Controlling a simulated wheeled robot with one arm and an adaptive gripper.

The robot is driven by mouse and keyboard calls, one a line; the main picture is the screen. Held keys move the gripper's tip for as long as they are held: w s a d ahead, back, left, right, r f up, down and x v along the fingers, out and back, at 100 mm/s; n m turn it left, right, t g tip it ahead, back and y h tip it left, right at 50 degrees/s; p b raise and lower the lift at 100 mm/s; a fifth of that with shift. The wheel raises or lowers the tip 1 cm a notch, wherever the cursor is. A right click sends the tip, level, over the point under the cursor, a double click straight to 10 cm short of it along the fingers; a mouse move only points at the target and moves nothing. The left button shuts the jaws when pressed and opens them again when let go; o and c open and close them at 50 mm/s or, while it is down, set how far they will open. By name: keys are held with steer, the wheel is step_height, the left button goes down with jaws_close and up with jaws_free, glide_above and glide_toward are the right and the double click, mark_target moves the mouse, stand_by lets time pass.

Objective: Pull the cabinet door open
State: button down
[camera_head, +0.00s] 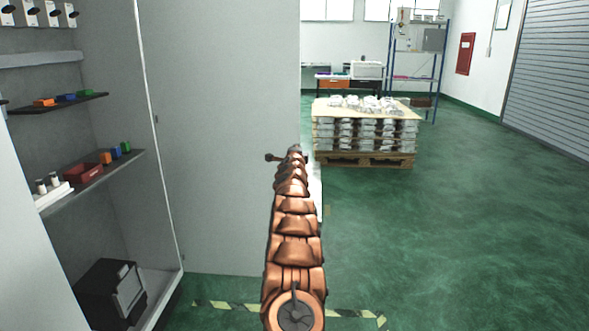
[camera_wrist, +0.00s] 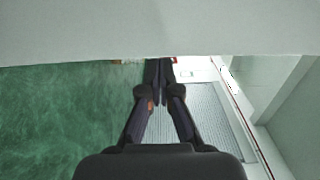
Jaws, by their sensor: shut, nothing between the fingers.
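The grey cabinet door (camera_head: 235,130) stands wide open in the head view, swung out to the right of the cabinet (camera_head: 115,50), and the shelves inside are exposed. My copper-coloured arm reaches forward along the door's free edge. The gripper end is small and mostly hidden at the arm's far tip, beside that edge. In the wrist view my gripper (camera_wrist: 160,76) has its dark fingers together and empty. The fingertips lie close to the lower edge of a pale panel (camera_wrist: 150,30) across the top; I cannot tell whether they touch it.
Shelves hold small coloured bins (camera_head: 66,98), a red box (camera_head: 88,176) and a black case (camera_head: 112,290). A pallet of castings (camera_head: 365,138) stands beyond the door. A blue rack (camera_head: 440,65) is at the back. Green floor (camera_head: 470,220) is clear at right.

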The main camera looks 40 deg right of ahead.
steer(key=b+v, duration=0.8)
steer(key=v, duration=0.2)
steer(key=shift+s+a, duration=0.2)
stand_by(0.6)
steer(key=shift+a, duration=0.1)
